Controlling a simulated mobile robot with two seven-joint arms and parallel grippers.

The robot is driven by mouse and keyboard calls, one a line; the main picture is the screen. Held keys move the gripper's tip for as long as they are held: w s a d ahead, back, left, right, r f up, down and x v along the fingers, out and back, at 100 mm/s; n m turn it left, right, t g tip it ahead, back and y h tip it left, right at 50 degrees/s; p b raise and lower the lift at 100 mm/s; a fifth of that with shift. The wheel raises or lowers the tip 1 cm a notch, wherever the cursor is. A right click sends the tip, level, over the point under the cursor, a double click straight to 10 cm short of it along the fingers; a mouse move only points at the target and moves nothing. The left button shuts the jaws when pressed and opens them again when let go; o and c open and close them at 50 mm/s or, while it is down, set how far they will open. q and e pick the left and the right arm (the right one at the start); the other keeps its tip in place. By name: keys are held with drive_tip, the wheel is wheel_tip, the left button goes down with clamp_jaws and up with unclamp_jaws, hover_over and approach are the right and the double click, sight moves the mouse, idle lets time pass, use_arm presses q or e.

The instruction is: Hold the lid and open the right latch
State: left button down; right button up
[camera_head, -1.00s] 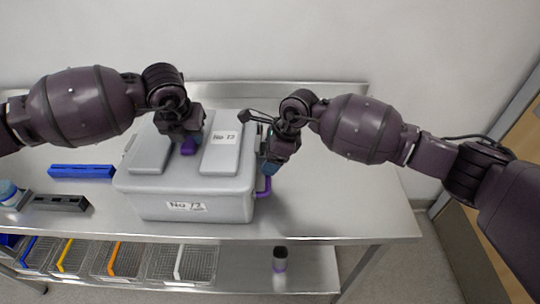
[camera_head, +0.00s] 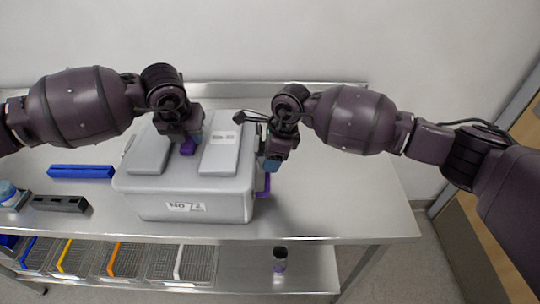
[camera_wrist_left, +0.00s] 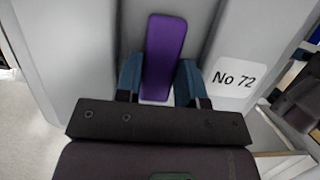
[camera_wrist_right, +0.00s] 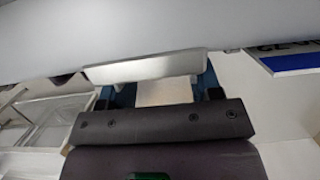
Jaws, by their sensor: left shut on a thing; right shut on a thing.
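A grey lidded box (camera_head: 150,205) labelled "No 72" stands on the metal table. My left gripper (camera_head: 188,143) is over the lid (camera_head: 222,153) and shut on its purple handle (camera_wrist_left: 163,55), one finger on each side. In the right wrist view a pale, shiny piece (camera_wrist_right: 145,67) lies at and between the fingers, below the grey rim. It appears to be the latch; how far it is turned cannot be told.
A blue bar (camera_head: 82,171), a dark block (camera_head: 60,203) and a blue-capped container (camera_head: 8,192) lie left of the box. Wire baskets (camera_head: 180,262) and a dark-capped bottle (camera_head: 280,260) are on the lower level. The tabletop right of the box is clear.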

drive_tip(key=shift+d+r+h, duration=0.25)
drive_tip(key=shift+r+h, duration=0.15)
drive_tip(key=shift+h, duration=0.6)
drive_tip(key=shift+d+r+h, duration=0.2)
drive_tip(key=shift+r+h, duration=0.15)
drive_tip(key=shift+h, duration=0.65)
drive_tip(key=o, duration=1)
drive_tip(key=shift+d, duration=0.1)
drive_tip(key=r, duration=0.4)
drive_tip(key=a+r, duration=0.1)
drive_tip(key=r, duration=0.7)
drive_tip(key=shift+a, duration=0.3)
drive_tip(key=shift+o, duration=0.5)
